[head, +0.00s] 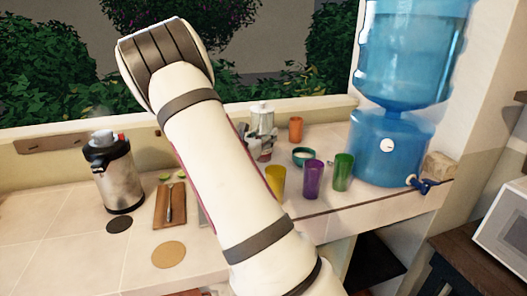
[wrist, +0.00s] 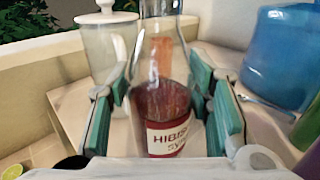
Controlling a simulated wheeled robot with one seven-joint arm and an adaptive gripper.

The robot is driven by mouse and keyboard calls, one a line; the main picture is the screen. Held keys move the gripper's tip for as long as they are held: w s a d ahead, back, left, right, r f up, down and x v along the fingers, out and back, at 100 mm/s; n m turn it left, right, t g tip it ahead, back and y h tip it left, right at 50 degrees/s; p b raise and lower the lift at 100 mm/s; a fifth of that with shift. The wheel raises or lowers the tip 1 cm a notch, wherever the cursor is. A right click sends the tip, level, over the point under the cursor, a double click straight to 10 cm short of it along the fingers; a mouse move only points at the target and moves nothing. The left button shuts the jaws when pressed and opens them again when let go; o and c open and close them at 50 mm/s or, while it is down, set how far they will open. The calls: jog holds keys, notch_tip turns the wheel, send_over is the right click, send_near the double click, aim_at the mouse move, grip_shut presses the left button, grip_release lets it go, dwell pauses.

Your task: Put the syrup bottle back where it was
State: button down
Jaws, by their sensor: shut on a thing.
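The syrup bottle (wrist: 166,100) is clear glass with dark red syrup in its lower part and a pale label reading "HIBIS…". It stands upright between my gripper's teal finger pads in the wrist view. My gripper (wrist: 163,112) is shut on it. In the head view my gripper (head: 258,146) is at the back of the counter, just right of my forearm. The bottle is mostly hidden there. I cannot tell whether its base touches the counter.
A lidded glass pitcher (head: 262,118) stands close behind the gripper. An orange cup (head: 296,130), teal bowl (head: 304,154), yellow cup (head: 276,183), purple cup (head: 313,179), green cup (head: 343,172) and blue water dispenser (head: 388,150) are rightward. A steel flask (head: 118,180) and cutting board (head: 165,208) are left.

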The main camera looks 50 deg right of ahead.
jog(key=shift+f, duration=2.3)
jog(key=shift+f, duration=0.15)
jog(key=c, duration=0.8)
grip_release()
jog(key=v, duration=1.2)
jog(key=shift+b, duration=0.3)
jog(key=shift+a, duration=0.15)
